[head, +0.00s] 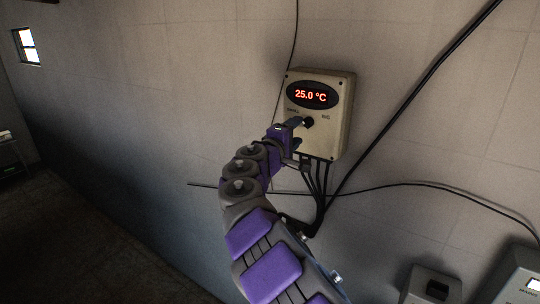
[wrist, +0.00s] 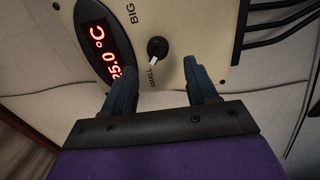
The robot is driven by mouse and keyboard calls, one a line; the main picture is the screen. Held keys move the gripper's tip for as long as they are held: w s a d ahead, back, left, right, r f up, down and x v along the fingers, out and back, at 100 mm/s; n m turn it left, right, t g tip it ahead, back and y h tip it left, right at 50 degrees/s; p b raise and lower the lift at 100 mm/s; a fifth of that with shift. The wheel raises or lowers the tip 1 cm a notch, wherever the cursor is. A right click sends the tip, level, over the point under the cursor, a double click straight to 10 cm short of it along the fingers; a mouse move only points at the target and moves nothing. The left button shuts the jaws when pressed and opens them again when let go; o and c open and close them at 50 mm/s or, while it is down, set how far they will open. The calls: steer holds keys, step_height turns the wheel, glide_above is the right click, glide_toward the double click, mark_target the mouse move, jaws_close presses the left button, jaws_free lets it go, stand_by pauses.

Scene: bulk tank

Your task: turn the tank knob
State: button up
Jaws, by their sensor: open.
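The knob (head: 308,121) is small and black, on the front of a beige control box (head: 338,115) on the wall. In the wrist view the knob (wrist: 157,48) has a white pointer mark directed toward the word printed "SMALL"; "BIG" is printed on its other side. The display (head: 313,95) reads 25.0 °C in red. My gripper (head: 301,124) is close to the box front, beside the knob in the head view. In the wrist view my gripper (wrist: 163,72) is open and empty, with the knob just beyond the fingertips, between their lines. I cannot tell whether a finger touches it.
Black cables (head: 316,180) hang from the box's underside, and a thick cable (head: 410,88) runs diagonally up the wall at right. Grey boxes (head: 434,286) stand at the lower right.

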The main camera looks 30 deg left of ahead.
steer(key=s+a+f+b, duration=0.1)
steer(key=s, duration=1.1)
steer(key=shift+s+f+b, duration=0.15)
steer(key=shift+s+b, duration=0.1)
steer(key=shift+b, duration=0.15)
steer(key=shift+a, duration=0.1)
